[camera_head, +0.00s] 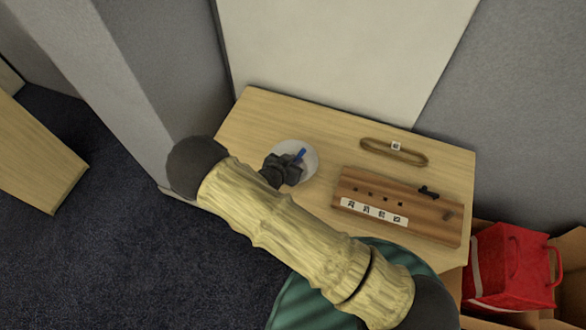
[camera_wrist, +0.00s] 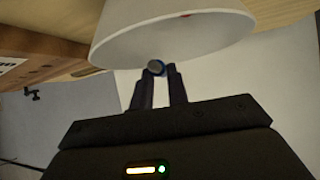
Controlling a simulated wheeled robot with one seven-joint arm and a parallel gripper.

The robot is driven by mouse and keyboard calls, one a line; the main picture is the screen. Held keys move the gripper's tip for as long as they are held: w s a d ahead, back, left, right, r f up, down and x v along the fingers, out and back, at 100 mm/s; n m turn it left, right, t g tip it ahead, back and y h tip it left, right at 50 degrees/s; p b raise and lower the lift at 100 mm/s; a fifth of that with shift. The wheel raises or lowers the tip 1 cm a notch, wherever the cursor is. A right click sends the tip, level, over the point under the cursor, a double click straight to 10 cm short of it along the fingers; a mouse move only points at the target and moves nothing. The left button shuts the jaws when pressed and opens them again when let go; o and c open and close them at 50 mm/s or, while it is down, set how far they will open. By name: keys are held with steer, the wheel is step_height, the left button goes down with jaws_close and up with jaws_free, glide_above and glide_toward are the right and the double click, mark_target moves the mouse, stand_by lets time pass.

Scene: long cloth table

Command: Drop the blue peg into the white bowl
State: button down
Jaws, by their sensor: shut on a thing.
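The blue peg (camera_head: 300,155) shows at my gripper (camera_head: 283,170), over the white bowl (camera_head: 306,153) on the wooden table in the head view. The white bowl (camera_wrist: 170,30) fills the upper middle of the wrist view, close by the fingertips. I cannot tell whether the peg touches the bowl. A small red spot (camera_wrist: 184,15) shows at the bowl in the wrist view. My gripper hides part of the bowl in the head view.
A brown wooden board (camera_head: 425,216) with holes, white labels and a small black item (camera_head: 429,192) lies at the table's right. A brown oval ring (camera_head: 380,152) with a white tag lies behind it. A red bag (camera_head: 512,265) stands off the table at the lower right.

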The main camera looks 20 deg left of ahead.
steer(key=shift+f, duration=0.25)
steer(key=c, duration=1.3)
jaws_free()
steer(key=b+v, duration=0.3)
steer(key=v, duration=1.4)
steer(key=shift+s+r, duration=0.1)
steer(key=shift+r, duration=0.1)
